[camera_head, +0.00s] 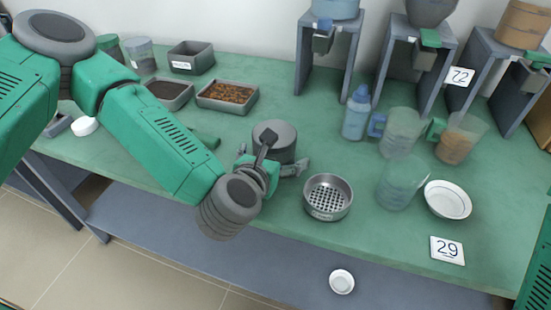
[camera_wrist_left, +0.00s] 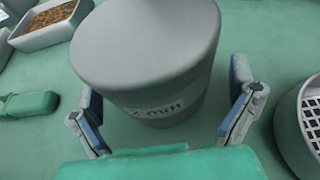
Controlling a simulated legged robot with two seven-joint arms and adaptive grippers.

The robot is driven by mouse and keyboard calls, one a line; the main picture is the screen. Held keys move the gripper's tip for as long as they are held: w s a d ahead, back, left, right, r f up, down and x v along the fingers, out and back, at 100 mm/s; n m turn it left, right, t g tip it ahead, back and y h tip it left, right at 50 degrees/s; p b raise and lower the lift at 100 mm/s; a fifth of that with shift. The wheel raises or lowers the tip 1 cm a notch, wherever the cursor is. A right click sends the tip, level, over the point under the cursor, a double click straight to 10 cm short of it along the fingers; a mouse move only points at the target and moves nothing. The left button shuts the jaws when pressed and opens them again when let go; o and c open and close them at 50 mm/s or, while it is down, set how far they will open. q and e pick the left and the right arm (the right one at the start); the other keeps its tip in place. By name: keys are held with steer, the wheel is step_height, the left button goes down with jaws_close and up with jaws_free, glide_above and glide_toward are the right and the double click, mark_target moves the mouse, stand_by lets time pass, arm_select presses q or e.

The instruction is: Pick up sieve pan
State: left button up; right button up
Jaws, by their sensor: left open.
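A grey round pan (camera_head: 276,138) with a flat, closed top stands on the green bench. In the left wrist view, the grey pan (camera_wrist_left: 150,45) fills the middle and carries a label ending in "mm". A perforated round sieve (camera_head: 328,197) stands to its right, and its rim and holes also show in the left wrist view (camera_wrist_left: 303,125). I cannot tell which of the two is the sieve pan. My left gripper (camera_head: 273,162) is open, with one finger on each side of the closed pan's near side. In the left wrist view, its fingers (camera_wrist_left: 165,98) show gaps to the pan.
Trays (camera_head: 228,96) of material lie at the back left. A blue-capped bottle (camera_head: 356,115), clear jugs (camera_head: 401,132) and a white bowl (camera_head: 447,199) stand to the right. Grey stands (camera_head: 405,55) line the back. The bench front near the sieve is clear.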

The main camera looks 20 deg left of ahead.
arm_select(q)
steer(key=shift+w+a+f, duration=0.1)
steer(key=shift+w+a, duration=0.05)
steer(key=shift+w, duration=0.15)
steer(key=c, duration=1.5)
step_height(320, 180, up, 10)
steer(key=shift+r+p, duration=0.1)
steer(key=shift+p, duration=1.05)
